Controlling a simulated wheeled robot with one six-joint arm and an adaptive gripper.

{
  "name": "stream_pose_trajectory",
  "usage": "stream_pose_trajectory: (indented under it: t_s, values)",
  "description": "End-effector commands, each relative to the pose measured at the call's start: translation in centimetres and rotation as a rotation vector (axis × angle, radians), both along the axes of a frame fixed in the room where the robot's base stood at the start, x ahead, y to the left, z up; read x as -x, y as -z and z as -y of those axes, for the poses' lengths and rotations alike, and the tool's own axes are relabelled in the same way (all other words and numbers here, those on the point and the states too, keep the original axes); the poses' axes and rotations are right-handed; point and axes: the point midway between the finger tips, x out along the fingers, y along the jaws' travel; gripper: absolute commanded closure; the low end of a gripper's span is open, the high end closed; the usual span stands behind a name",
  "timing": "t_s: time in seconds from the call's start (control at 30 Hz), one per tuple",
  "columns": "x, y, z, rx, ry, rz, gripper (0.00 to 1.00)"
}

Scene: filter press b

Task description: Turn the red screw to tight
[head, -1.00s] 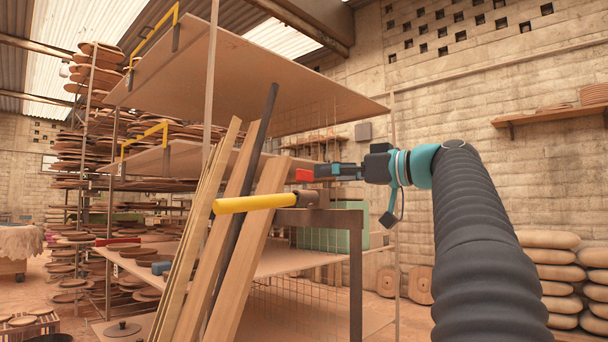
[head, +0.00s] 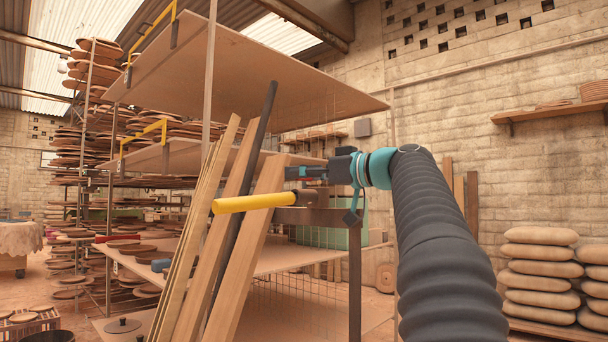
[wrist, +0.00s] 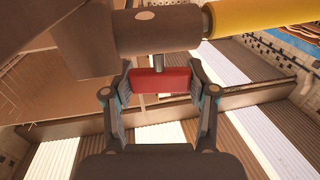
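The red screw's flat red head (wrist: 161,80) hangs on a short grey stem below a brown cylindrical part (wrist: 155,30) in the wrist view. My gripper (wrist: 159,75) has one finger on each side of the red head, near the fingertips. The fingers are apart, with little room beside the head; firm contact does not show. In the head view my gripper (head: 290,173) is just above the brown bracket (head: 312,196), and the red head is hidden there. A yellow handle (head: 255,203) sticks out leftward from the bracket.
Leaning planks (head: 245,240) and a dark pole stand left of the bracket. A large board (head: 240,75) overhangs my gripper. Shelving (head: 357,270) stands below. Stacked sacks (head: 540,270) lie to the right by the wall.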

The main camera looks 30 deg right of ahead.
Motion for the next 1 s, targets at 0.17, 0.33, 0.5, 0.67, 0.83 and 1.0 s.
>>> stream_pose_trajectory:
  t_s: [0.17,0.33,0.5,0.67,0.83,1.0]
  values:
    - [0.02,0.02,-0.03,0.000,0.001,0.000,0.78]
    - [0.06,0.38,-0.15,0.002,0.072,0.001,0.77]
    - [0.03,0.22,-0.13,0.001,0.167,0.000,0.77]
    - [0.01,0.01,-0.02,0.000,0.196,0.000,0.77]
    - [0.01,-0.03,0.01,0.000,0.195,0.000,0.77]
    - [0.00,-0.03,0.01,0.000,0.195,0.000,0.17]
